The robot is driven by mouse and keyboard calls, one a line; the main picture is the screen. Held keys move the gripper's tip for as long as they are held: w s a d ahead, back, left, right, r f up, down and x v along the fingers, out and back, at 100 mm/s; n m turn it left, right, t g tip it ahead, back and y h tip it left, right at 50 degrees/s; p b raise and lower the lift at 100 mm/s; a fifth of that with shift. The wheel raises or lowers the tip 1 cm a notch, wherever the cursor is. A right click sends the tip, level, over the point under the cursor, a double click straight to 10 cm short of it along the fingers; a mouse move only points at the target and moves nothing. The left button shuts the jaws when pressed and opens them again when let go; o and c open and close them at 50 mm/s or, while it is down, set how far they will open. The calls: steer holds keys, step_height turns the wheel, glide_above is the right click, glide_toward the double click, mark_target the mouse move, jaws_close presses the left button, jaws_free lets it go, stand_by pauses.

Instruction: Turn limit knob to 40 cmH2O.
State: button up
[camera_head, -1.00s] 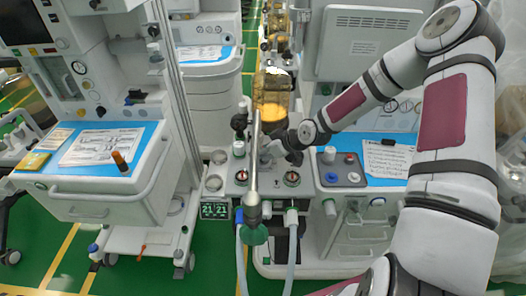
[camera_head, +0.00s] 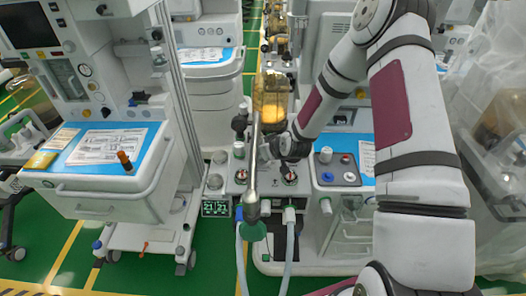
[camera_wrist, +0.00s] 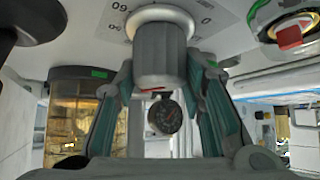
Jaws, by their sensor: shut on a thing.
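The limit knob (camera_wrist: 160,52) is a grey ribbed knob on a white collar, at the top middle of the wrist view. A small red mark shows at its near end. Upside-down printed digits stand on the pale panel beside it. My gripper (camera_wrist: 160,68) has one finger on each side of the knob and is shut on it. In the head view my gripper (camera_head: 272,152) is at the middle machine, behind a metal tube. The knob cannot be made out there, and the full scale is not readable.
The metal tube (camera_head: 253,165) with a green end rises in front of my gripper. A glass bellows canister (camera_head: 270,95) stands just behind. Two gauges flank the area. Hoses hang below.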

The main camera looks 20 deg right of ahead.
stand_by(0.4)
steer(key=o, duration=1.2)
steer(key=v, duration=1.2)
steer(key=shift+s+a, duration=0.1)
steer(key=shift+a, duration=0.05)
steer(key=shift+s, duration=0.1)
